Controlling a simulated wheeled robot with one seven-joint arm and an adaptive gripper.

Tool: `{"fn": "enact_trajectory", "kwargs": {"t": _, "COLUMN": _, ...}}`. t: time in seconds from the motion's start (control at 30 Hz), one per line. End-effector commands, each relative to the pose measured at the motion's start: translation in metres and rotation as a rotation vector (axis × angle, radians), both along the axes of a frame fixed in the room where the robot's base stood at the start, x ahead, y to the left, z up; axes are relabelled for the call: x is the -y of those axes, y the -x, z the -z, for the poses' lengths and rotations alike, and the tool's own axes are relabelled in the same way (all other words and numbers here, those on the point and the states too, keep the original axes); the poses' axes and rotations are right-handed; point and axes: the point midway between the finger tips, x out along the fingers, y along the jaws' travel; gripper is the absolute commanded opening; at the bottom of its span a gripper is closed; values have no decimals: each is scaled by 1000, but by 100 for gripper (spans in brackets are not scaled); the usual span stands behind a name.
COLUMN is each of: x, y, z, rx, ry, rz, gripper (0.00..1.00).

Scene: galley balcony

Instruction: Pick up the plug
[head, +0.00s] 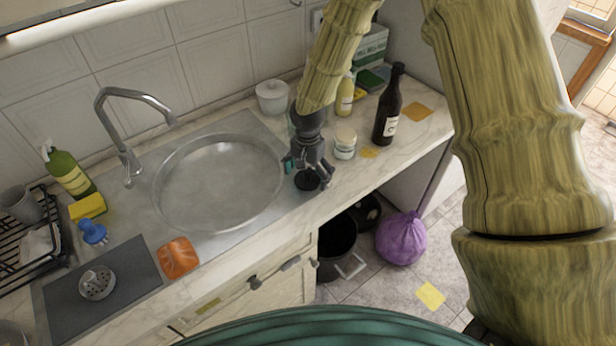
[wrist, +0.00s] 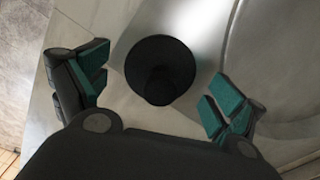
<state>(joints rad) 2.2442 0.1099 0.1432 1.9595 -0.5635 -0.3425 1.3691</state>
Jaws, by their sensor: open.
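The plug (head: 307,181) is a small black round piece on the counter strip just right of the sink basin (head: 160,195). In the wrist view the plug (wrist: 160,66) shows as a black disc with a narrower dark knob in its middle. My gripper (head: 308,169) points down over the plug, and its fingers partly cover it in the head view. In the wrist view my gripper (wrist: 157,80) is open, with one teal-padded finger on each side of the plug. Gaps show between the plug and both fingers. The exact height of the fingertips is hard to tell.
A white jar (head: 345,143), a dark bottle (head: 388,108) and a lidded white pot (head: 272,97) stand near my gripper. The steel tap (head: 129,165) rises behind the basin. A purple bag (head: 401,238) sits on the floor below the counter edge.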

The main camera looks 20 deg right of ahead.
Motion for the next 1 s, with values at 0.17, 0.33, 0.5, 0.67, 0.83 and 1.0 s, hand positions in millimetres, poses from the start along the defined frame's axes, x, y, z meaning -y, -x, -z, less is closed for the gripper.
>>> {"fn": "enact_trajectory", "kwargs": {"t": 0.17, "x": 0, "y": 0, "z": 0, "rx": 0, "ry": 0, "rz": 0, "gripper": 95}}
{"fn": "enact_trajectory", "kwargs": {"t": 0.33, "x": 0, "y": 0, "z": 0, "rx": 0, "ry": 0, "rz": 0, "gripper": 66}}
{"fn": "enact_trajectory", "kwargs": {"t": 0.5, "x": 0, "y": 0, "z": 0, "rx": 0, "ry": 0, "rz": 1, "gripper": 45}}
{"fn": "enact_trajectory", "kwargs": {"t": 0.67, "x": 0, "y": 0, "z": 0, "rx": 0, "ry": 0, "rz": 1, "gripper": 45}}
{"fn": "enact_trajectory", "kwargs": {"t": 0.83, "x": 0, "y": 0, "z": -1, "rx": 0, "ry": 0, "rz": 1, "gripper": 45}}
{"fn": "enact_trajectory", "kwargs": {"t": 1.0, "x": 0, "y": -1, "z": -9, "rx": 1, "ry": 0, "rz": 1, "gripper": 45}}
